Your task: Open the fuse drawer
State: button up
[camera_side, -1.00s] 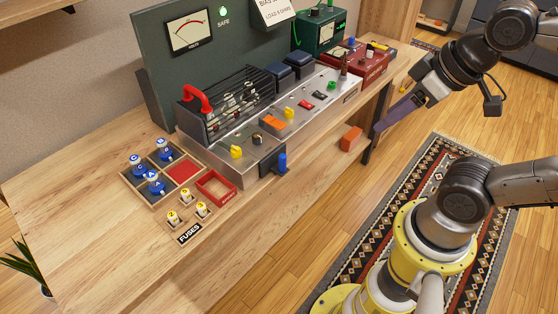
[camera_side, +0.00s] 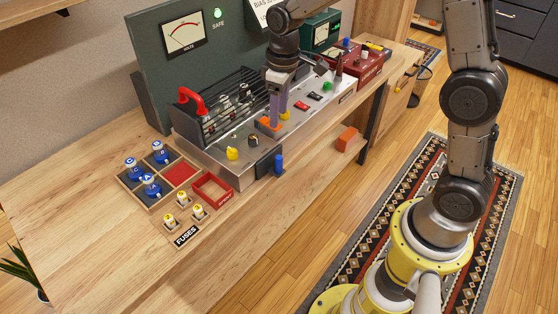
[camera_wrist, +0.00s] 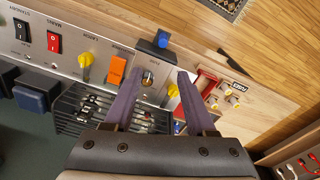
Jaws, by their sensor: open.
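A dark block with an upright blue handle (camera_side: 279,164), which looks like the fuse drawer, sits at the front edge of the metal amp panel (camera_side: 215,165). In the wrist view the blue handle (camera_wrist: 162,39) is just beyond the fingertips. My gripper (camera_side: 279,120) is above the panel, fingers down, near the orange block (camera_side: 267,125), behind and left of the handle's front position. In the wrist view my gripper (camera_wrist: 160,73) is open and empty, and a small round knob (camera_wrist: 148,78) shows between its fingers. The drawer looks closed, though its inside is hidden.
Yellow knobs (camera_side: 232,153) stand on the panel. A divided tray (camera_side: 146,202) with blue-topped parts, a red open box (camera_side: 212,190) and yellow-topped fuses (camera_side: 183,199) lie left. The front bench strip is clear.

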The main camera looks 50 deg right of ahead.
send_near(279, 157)
jog(key=shift+g, duration=0.4)
jog(key=f, duration=1.1)
jog(key=shift+w+f, duration=0.35)
grip_shut()
dwell(0.6)
